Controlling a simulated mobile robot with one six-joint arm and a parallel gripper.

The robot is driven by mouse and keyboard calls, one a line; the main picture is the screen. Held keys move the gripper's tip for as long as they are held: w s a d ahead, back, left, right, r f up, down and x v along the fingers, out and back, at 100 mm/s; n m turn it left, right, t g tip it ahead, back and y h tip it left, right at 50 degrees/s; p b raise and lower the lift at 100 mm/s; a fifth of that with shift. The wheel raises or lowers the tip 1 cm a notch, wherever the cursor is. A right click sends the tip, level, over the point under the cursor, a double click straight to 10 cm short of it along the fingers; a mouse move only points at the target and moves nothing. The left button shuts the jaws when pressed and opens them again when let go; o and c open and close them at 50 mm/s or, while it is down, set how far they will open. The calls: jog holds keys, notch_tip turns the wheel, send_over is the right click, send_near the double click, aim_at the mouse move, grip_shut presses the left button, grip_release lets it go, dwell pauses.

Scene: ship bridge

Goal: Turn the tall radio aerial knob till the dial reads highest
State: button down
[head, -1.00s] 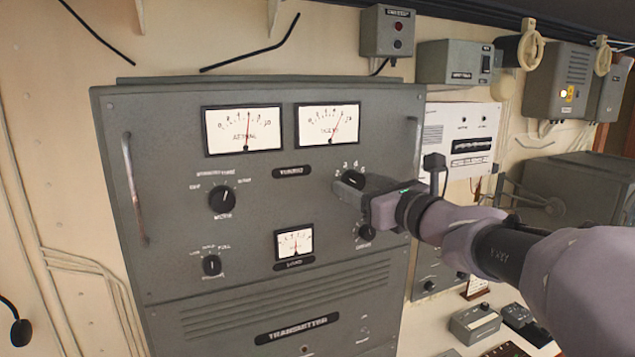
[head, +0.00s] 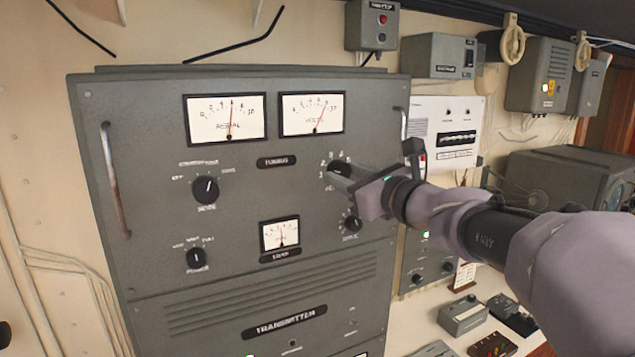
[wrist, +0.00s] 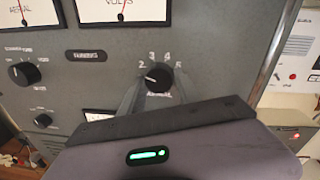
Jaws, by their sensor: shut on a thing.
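The knob (head: 339,166) is black and round, with numbers around its upper side, on the grey transmitter panel. In the wrist view the knob (wrist: 158,74) sits between my two fingers, with 2, 3, 4 and 5 readable around it. My gripper (head: 343,175) is shut on it; it also shows in the wrist view (wrist: 157,92). A pale mark on the knob seems to point left; its exact setting is hard to tell. The aerial dial (head: 212,126) at the panel's upper left has its red needle nearly upright, a little past mid-scale.
A volts dial (head: 296,116) sits right of the aerial dial. Below are a small load dial (head: 273,236) and another black knob (head: 353,223), close under my gripper. Two more knobs (head: 205,190) (head: 197,258) and a metal handle (head: 117,185) are on the panel's left.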

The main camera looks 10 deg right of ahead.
jog(key=n+b, duration=0.3)
jog(key=shift+f, duration=0.15)
jog(key=shift+r+n+b, duration=0.2)
jog(key=shift+n+b, duration=1.1)
jog(key=shift+n, duration=0.2)
jog(key=c, duration=0.9)
grip_release()
jog(key=shift+o, duration=0.2)
jog(key=b+v, duration=0.1)
jog(key=v, duration=1.6)
jog(key=shift+s+r+b, duration=0.3)
jog(key=shift+r+b, duration=0.05)
jog(key=shift+b, duration=0.05)
